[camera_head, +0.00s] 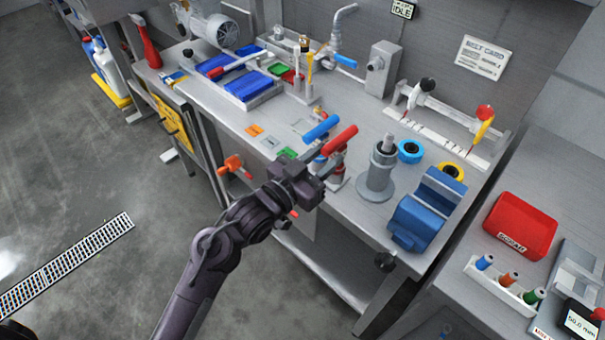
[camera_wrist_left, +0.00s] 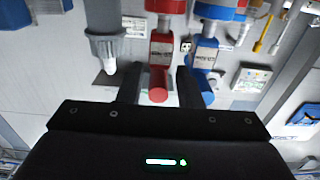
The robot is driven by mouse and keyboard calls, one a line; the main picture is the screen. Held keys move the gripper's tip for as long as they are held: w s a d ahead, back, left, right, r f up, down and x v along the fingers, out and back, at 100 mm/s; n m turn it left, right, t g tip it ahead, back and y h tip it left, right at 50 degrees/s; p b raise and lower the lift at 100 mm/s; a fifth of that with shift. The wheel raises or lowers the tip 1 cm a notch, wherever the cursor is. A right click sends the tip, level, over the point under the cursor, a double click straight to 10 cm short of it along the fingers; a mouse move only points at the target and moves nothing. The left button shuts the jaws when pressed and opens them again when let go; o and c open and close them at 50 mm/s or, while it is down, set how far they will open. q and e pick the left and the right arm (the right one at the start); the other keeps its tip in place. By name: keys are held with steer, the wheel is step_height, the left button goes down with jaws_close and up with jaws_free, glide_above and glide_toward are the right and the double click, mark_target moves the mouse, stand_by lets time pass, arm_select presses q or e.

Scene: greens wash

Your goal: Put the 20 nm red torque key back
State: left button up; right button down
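A red tool (camera_head: 341,138) with a thick red handle stands at the front edge of the steel bench; I take it for the red torque key, but no 20 nm mark is readable. A similar blue tool (camera_head: 322,127) is just left of it. In the left wrist view the red tool (camera_wrist_left: 159,70) lies between the fingers of my left gripper (camera_wrist_left: 158,88), with gaps on both sides. The blue tool (camera_wrist_left: 206,65) is outside the right finger. My left gripper (camera_head: 322,168) looks open in front of both tools. My right gripper is not in view.
A grey cylindrical post (camera_head: 380,172) and a blue vise-like block (camera_head: 428,212) stand close on the right. A rack (camera_head: 440,115) with red and black knobs is at the back. Blue bins (camera_head: 249,88) are at back left. A red box (camera_head: 520,225) is far right.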

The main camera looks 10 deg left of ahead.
arm_select(q)
steer(key=b+v, duration=0.1)
steer(key=v, duration=0.8)
steer(key=w+a+f+n+g+y, duration=0.1)
steer(key=a+f+n+y, duration=0.1)
steer(key=f, duration=1)
steer(key=a+f+n+g+y, duration=0.1)
steer(key=a+f+g+y, duration=0.15)
steer(key=f, duration=0.85)
steer(key=s+a+f+n+g+y, duration=0.1)
steer(key=s+a+f, duration=0.15)
steer(key=f, duration=0.55)
steer(key=s+a+f+g+y, duration=0.1)
steer(key=s+f, duration=0.2)
steer(key=f, duration=0.5)
steer(key=s+a+f+g+y, duration=0.2)
steer(key=s+a+f+g, duration=0.1)
steer(key=s+f, duration=0.8)
steer(key=s+a+f+g+y, duration=0.2)
steer(key=s+a+f+g, duration=0.2)
steer(key=s+f, duration=0.6)
steer(key=s+g, duration=0.1)
steer(key=s, duration=0.8)
steer(key=shift+s+f+n, duration=0.15)
steer(key=shift+f+n, duration=0.25)
steer(key=shift+a, duration=0.1)
